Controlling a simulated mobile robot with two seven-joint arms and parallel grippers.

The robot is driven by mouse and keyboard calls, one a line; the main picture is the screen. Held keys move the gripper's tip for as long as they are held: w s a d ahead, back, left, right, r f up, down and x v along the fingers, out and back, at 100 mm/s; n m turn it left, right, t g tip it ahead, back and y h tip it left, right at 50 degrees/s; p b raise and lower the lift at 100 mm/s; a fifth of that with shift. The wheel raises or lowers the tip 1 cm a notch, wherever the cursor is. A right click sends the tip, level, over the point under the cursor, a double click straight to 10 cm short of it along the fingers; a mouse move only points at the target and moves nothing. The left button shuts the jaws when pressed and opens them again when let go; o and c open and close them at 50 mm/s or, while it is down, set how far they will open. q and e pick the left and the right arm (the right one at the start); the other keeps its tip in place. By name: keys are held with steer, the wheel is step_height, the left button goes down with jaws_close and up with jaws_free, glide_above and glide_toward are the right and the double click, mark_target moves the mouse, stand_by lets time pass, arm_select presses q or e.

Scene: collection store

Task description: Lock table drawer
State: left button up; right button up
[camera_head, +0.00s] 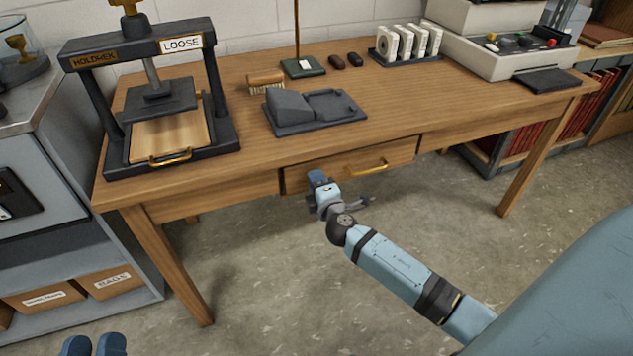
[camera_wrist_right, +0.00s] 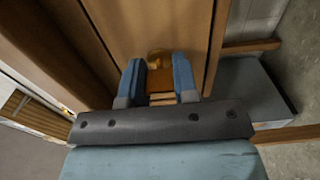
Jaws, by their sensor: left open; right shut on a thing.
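The table drawer (camera_head: 345,163) is in the front of the wooden table (camera_head: 225,170) and looks about flush with it. Its brass handle (camera_head: 368,168) is to the right of my right gripper (camera_head: 319,180), which is at the left part of the drawer front. In the right wrist view, my right gripper (camera_wrist_right: 158,72) is shut on a small brass piece (camera_wrist_right: 156,55) at the wooden front. The piece is mostly hidden between the fingers, so its full shape cannot be told. My left gripper (camera_head: 94,345) is open and empty at the bottom left, away from the table.
A grey machine (camera_head: 490,50) is at the right. A cabinet (camera_head: 60,190) stands at the left. The floor before the table is clear.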

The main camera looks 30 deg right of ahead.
steer(key=o, duration=0.9)
steer(key=v, duration=1.3)
steer(key=shift+s, duration=0.4)
